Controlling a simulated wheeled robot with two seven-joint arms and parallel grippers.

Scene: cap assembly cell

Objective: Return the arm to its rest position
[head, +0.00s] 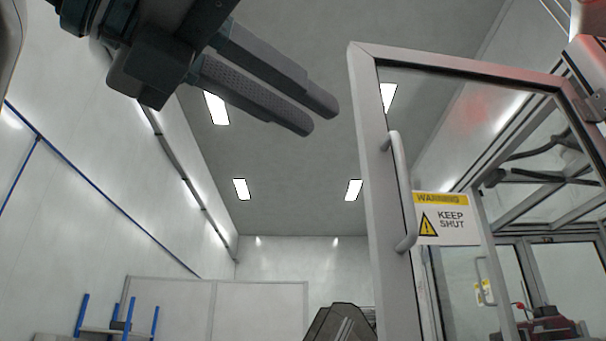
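My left gripper (316,113) shows at the top left of the head view, dark grey, its arm coming in from the upper left. Its two long fingers lie side by side, close together, pointing down and to the right. I see nothing held between them. The fingers are raised in front of the ceiling and left of the door frame, apart from it in the picture. My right gripper does not show.
Blue posts (80,315) stand at the lower left. A dark angular object (340,325) is at the bottom.

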